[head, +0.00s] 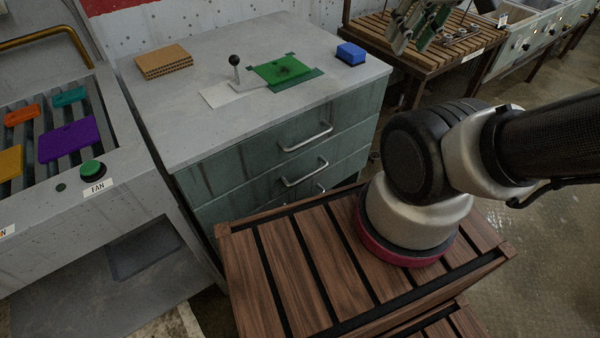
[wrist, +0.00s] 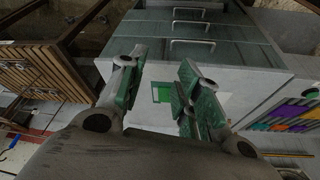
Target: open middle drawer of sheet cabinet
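The grey-green sheet cabinet (head: 205,128) stands left of centre in the head view, with three bar handles in a column. The middle drawer (head: 250,188) looks shut, and its handle (head: 304,172) is clear of my gripper. The wrist view shows the cabinet inverted, with the middle handle (wrist: 191,25) near the top edge. My gripper (head: 418,22) is at the top of the head view, partly cut off, beyond and right of the cabinet. Its green-padded fingers (wrist: 158,88) are spread apart with nothing between them. The lowest handle is partly hidden by my slatted base in the head view.
On the cabinet top are a cardboard stack (head: 164,61), a black-knobbed lever (head: 234,62), a green sheet (head: 281,70) and a blue block (head: 351,53). A panel with coloured plates (head: 68,140) stands left. A slatted wooden table (head: 385,28) stands behind right. Floor at right is clear.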

